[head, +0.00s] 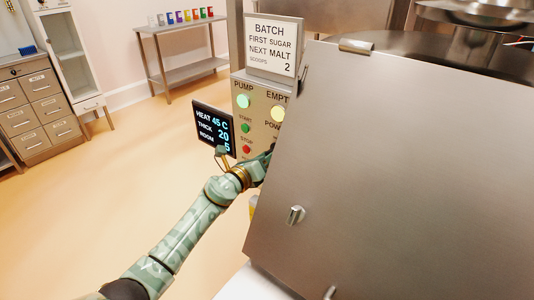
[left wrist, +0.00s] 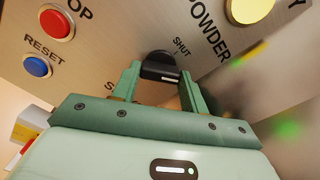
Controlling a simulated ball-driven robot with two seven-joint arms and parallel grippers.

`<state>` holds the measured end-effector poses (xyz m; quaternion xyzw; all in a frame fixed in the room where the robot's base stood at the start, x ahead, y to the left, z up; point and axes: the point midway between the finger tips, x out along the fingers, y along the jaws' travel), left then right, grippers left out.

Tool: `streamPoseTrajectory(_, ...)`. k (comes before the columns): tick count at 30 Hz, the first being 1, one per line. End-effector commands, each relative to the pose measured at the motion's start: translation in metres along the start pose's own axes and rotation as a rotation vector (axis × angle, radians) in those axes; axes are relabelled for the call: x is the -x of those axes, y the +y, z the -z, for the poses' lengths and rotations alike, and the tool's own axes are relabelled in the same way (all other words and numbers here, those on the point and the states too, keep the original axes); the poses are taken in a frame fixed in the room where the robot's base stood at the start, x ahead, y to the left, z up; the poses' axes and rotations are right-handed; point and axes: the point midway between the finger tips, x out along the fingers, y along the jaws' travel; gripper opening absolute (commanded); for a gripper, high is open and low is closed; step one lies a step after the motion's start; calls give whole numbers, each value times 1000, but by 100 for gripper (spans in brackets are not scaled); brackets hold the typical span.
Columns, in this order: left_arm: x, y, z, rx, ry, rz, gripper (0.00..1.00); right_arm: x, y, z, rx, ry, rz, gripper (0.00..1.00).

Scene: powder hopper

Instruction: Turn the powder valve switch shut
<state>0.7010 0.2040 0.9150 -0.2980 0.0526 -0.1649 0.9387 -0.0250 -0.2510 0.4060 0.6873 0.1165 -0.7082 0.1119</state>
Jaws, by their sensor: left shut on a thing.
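The powder valve switch (left wrist: 158,66) is a black knob on the brushed-metal control panel, in the left wrist view at upper middle. The word SHUT is printed just to its right, with POWDER further right. My left gripper (left wrist: 161,82) is shut on the switch, one green finger on each side of it. I cannot tell for sure which way the knob points. In the head view my left arm reaches to the panel (head: 262,112), and the switch and fingertips are hidden behind the arm and the large metal sheet. My right gripper is not in view.
A large tilted metal sheet (head: 400,170) with a small handle fills the right of the head view, close beside my left arm. A black readout screen (head: 213,128) stands left of the panel. A red button (left wrist: 57,22) and a blue button (left wrist: 37,66) are near the gripper.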

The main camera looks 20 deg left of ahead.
Motion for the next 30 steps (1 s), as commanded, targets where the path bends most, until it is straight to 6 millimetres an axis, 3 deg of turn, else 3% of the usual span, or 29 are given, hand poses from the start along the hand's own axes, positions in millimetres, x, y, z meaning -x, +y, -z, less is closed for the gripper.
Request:
streamPoseTrajectory(18,0,0,-1,581,1,-1,21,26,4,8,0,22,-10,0)
streamPoseTrajectory(30,0,1,0,852,0,-3,21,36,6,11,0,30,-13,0)
